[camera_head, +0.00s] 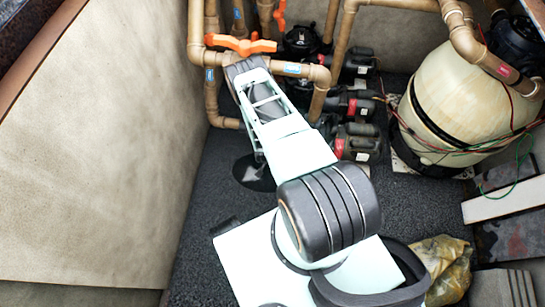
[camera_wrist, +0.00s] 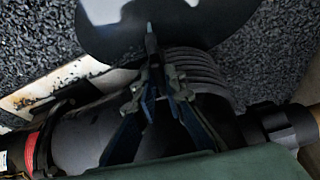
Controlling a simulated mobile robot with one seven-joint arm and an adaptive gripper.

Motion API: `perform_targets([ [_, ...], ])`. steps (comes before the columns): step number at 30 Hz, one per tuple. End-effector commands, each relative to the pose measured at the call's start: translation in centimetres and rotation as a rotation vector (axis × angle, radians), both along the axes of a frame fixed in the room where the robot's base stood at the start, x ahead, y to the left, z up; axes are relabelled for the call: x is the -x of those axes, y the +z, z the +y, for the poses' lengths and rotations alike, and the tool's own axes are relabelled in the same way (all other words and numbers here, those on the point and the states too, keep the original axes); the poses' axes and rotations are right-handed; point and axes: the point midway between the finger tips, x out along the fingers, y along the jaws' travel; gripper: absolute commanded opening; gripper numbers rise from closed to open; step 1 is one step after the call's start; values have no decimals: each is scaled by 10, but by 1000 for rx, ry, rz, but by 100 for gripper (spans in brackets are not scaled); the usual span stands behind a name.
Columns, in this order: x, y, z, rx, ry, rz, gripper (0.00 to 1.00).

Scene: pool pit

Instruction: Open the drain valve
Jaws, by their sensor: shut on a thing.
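An orange valve handle (camera_head: 240,44) lies across the brown pipework at the upper left in the head view, and a second orange handle (camera_head: 280,14) shows at the top. I cannot tell which one is the drain valve. The end of my arm is just below the first handle, and my gripper is hidden there. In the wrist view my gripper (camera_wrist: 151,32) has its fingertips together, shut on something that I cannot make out. Behind it is a dark ribbed housing (camera_wrist: 200,72). No orange handle shows in the wrist view.
Brown pipes (camera_head: 345,40) rise beside several dark pumps (camera_head: 358,142). A beige tank (camera_head: 450,105) stands at the right with loose wires. A black disc (camera_head: 255,172) lies on the dark gravel floor, below my arm. A pale wall (camera_head: 100,150) bounds the left.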

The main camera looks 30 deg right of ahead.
Motion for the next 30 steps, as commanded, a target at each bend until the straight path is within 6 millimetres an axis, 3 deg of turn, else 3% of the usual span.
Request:
perform_targets([
  [10,1,0,-1,0,129,0,0],
  [25,1,0,-1,0,150,0,0],
  [26,1,0,-1,0,150,0,11],
  [30,1,0,-1,0,149,0,26],
])
